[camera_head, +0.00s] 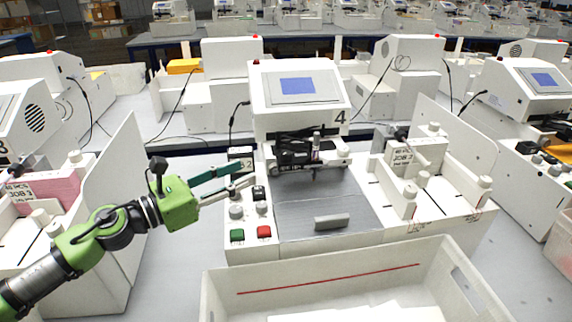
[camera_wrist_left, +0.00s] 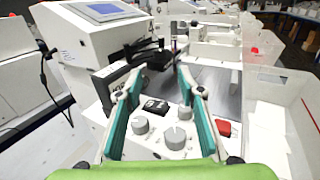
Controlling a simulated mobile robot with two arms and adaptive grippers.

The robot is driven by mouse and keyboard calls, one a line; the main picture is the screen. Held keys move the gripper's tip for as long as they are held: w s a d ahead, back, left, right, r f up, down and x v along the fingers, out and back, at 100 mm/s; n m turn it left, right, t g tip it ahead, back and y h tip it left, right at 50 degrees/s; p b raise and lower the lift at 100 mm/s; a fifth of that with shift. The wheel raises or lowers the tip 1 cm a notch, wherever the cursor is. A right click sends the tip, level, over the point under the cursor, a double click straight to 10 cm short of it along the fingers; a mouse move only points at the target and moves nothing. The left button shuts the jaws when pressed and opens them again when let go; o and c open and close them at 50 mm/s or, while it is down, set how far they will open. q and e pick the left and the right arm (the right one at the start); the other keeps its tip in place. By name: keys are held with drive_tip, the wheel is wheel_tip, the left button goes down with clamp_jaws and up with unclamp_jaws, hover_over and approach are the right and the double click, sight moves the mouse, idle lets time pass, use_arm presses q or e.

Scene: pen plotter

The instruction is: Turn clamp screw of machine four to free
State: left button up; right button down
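Machine four (camera_head: 298,88) is a white plotter with a blue screen and a "4" on its front. Its dark pen carriage (camera_head: 292,152) hangs over the grey bed, with a small light upright part (camera_head: 316,141) that may be the clamp screw; I cannot tell its setting. The carriage also shows in the left wrist view (camera_wrist_left: 137,52). My left gripper (camera_head: 248,174) is open and empty, at the left of the carriage, above the control panel. In the left wrist view the gripper (camera_wrist_left: 160,78) has teal fingers apart over grey knobs (camera_wrist_left: 175,137). My right gripper is out of view.
The panel has a green button (camera_head: 237,235) and a red button (camera_head: 264,231). A grey block (camera_head: 332,222) lies on the bed (camera_head: 345,195). A white bin (camera_head: 330,278) stands in front. Paper stacks and posts (camera_head: 410,160) are at the right.

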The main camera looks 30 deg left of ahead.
sight(282, 156)
use_arm(q)
drive_tip(key=x, duration=0.6)
drive_tip(key=shift+w+r, duration=0.1)
drive_tip(key=shift+w, duration=0.05)
drive_tip(key=shift+x, duration=1.1)
drive_tip(key=shift+p+x, duration=0.55)
drive_tip(key=shift+x, duration=0.75)
drive_tip(key=shift+w+d+r+p, duration=0.15)
drive_tip(key=shift+w+d+p, duration=0.1)
drive_tip(key=shift+w+p, duration=0.3)
drive_tip(key=shift+w+d+f, duration=0.25)
drive_tip(key=shift+w+d, duration=0.1)
drive_tip(key=shift+w, duration=0.3)
clamp_jaws()
